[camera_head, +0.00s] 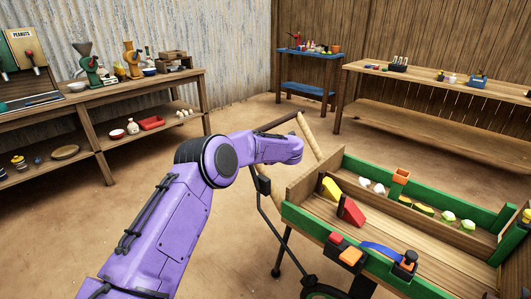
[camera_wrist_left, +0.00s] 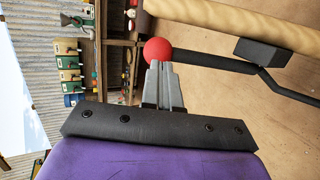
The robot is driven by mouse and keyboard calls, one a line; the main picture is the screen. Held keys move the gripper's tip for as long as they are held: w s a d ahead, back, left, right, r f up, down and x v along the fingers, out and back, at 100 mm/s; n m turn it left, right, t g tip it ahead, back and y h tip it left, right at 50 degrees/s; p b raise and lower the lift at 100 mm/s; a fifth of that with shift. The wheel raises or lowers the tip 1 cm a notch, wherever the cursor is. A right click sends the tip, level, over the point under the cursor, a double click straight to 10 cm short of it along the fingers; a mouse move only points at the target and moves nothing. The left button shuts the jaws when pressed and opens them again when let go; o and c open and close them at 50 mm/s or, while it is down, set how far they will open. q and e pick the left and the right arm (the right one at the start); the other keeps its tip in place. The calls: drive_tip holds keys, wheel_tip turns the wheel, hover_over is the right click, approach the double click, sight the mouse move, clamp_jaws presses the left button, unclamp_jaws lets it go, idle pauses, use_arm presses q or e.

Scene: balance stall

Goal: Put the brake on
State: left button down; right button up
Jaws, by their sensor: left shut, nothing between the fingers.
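In the left wrist view a red ball knob (camera_wrist_left: 157,50) sits on the end of a black lever (camera_wrist_left: 212,61). The lever runs right to a black block (camera_wrist_left: 262,52) beside a pale wooden shaft (camera_wrist_left: 240,20). My left gripper (camera_wrist_left: 161,64) is shut and empty, its grey fingertips at the red knob; I cannot tell whether they touch. In the head view the cart's black block (camera_head: 263,186) and rod show beside my purple left arm. The arm hides the knob and lever there. My right gripper is not in view.
The green-sided cart (camera_head: 312,223) carries several coloured items at the right. A shelf table (camera_head: 140,88) stands at the left, a blue stand (camera_head: 307,88) at the back and a wooden table (camera_head: 440,78) at the back right. The floor between them is clear.

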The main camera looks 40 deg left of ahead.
use_arm(q)
drive_tip(key=a, duration=0.3)
drive_tip(key=shift+w+a, duration=0.1)
drive_tip(key=shift+w, duration=0.05)
drive_tip(key=shift+a, duration=0.1)
idle(0.4)
drive_tip(key=r+p+v, duration=0.1)
drive_tip(key=p+v, duration=0.4)
drive_tip(key=v, duration=0.5)
drive_tip(key=shift+a, duration=0.25)
